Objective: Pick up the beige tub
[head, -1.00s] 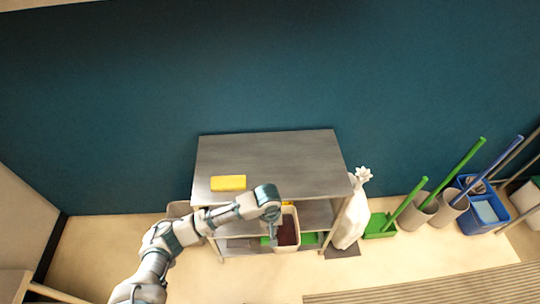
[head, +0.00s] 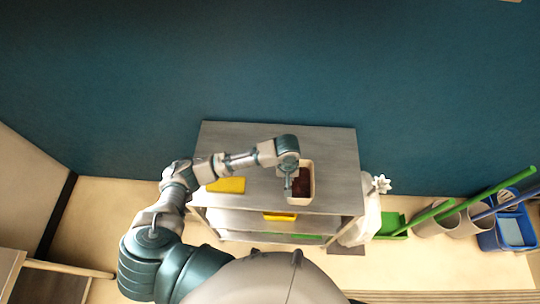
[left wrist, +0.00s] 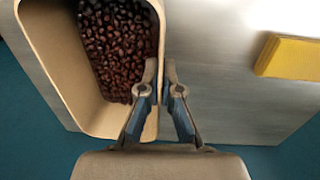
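The beige tub (head: 312,184) is at the right part of the shelf unit's top in the head view. It holds dark red-brown beans (head: 301,187). It fills the upper left of the left wrist view (left wrist: 52,66). My left gripper (head: 289,192) points down at the tub's left side. In the left wrist view its fingers (left wrist: 160,74) are closed on the tub's side wall, one inside and one outside. I cannot tell whether the tub rests on the top or hangs just above it. My right gripper is not in view.
A grey metal shelf unit (head: 235,138) stands against the blue wall. A yellow block (head: 227,185) lies on its top, left of the tub. A yellow item (head: 279,216) sits on a lower shelf. A white sack (head: 366,222) and green dustpan (head: 390,224) stand to the right.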

